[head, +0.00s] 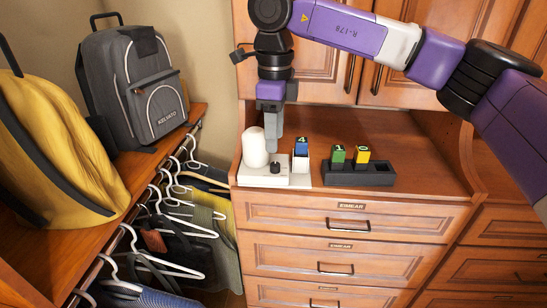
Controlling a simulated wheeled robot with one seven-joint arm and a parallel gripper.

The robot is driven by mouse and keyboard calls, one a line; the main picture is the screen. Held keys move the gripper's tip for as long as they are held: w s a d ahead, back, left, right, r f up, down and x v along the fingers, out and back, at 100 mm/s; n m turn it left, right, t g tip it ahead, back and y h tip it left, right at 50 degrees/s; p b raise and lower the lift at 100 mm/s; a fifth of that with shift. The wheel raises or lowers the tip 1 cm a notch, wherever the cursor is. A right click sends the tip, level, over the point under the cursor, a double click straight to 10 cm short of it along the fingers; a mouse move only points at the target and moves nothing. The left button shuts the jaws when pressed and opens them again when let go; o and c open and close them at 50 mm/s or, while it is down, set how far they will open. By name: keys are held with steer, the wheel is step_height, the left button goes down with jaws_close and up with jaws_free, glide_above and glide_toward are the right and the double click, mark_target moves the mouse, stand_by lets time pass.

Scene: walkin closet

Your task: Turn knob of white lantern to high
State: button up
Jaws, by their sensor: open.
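The white lantern (255,148) is a rounded white body standing on a flat white base (262,181), at the left end of the wooden counter. Its black knob (275,168) sits on the base, to the right of the white body. My gripper (274,150) points down directly above the knob, beside the lantern body. The gripper is open, but its fingers overlap in this view and the gap between them is hard to see. I cannot tell whether the fingertips touch the knob. The knob's marking is too small to read.
A white holder (300,180) with a blue block (301,147) stands right of the knob. A black tray (375,174) holds a green block (338,154) and a yellow block (361,154). The counter's right part (430,165) is free. Backpacks and hangers are at left.

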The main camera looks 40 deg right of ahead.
mark_target(275, 164)
steer(key=shift+w+d, duration=0.1)
steer(key=shift+d, duration=0.15)
step_height(275, 164, down, 8)
steer(key=shift+r+p, duration=0.25)
steer(key=shift+p, duration=0.6)
steer(key=shift+c, duration=0.4)
jaws_close()
